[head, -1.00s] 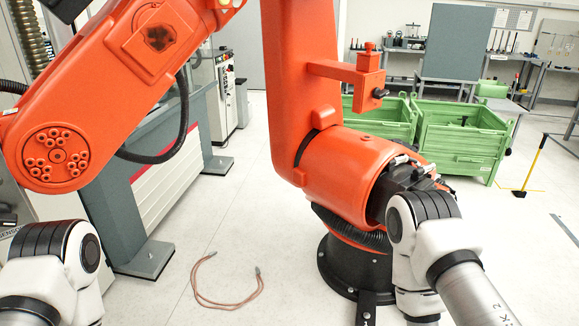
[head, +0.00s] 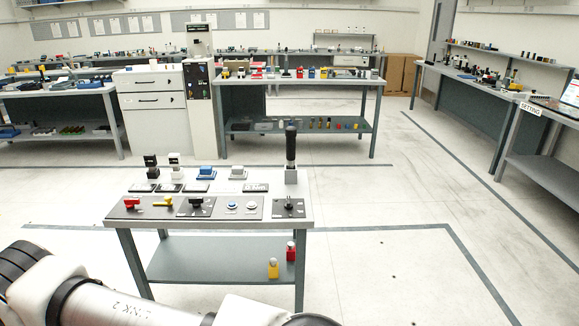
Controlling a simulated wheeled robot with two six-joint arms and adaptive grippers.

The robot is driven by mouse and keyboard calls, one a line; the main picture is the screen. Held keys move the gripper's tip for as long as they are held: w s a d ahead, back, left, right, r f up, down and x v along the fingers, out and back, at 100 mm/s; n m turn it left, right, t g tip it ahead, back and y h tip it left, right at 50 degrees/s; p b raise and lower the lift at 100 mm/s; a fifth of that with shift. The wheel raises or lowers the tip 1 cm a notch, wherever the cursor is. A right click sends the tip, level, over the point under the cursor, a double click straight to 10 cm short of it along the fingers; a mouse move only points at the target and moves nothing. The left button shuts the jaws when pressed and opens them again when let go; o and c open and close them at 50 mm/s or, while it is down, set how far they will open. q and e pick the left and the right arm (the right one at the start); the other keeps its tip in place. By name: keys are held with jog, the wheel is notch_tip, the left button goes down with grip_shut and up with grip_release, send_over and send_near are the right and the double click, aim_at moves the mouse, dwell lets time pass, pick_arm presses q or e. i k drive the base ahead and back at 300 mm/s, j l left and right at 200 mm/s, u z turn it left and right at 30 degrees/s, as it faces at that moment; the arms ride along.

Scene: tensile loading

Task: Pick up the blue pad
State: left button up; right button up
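A small blue piece (head: 206,172), which looks like the blue pad, sits on the far part of the small table (head: 222,217) in the middle of the head view. A white and grey link of one of my arms crosses the lower left of the view. Neither of my grippers is in view.
A front panel on the table holds a red knob (head: 132,203), a yellow handle (head: 163,203) and round buttons. A black upright handle (head: 291,147) stands at the right. Yellow (head: 273,269) and red padlock-like items (head: 291,252) rest on the lower shelf. The floor at right is open.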

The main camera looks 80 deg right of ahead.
aim_at(204, 171)
jog(key=z, duration=2.1)
jog(key=u, duration=2.9)
jog(key=z, duration=2.9)
jog(key=i+u, duration=0.2)
jog(key=i, duration=0.5)
jog(key=i+u, duration=0.25)
jog(key=i, duration=0.45)
jog(key=i+l+u, duration=0.2)
jog(key=i, duration=0.45)
jog(key=j, duration=0.05)
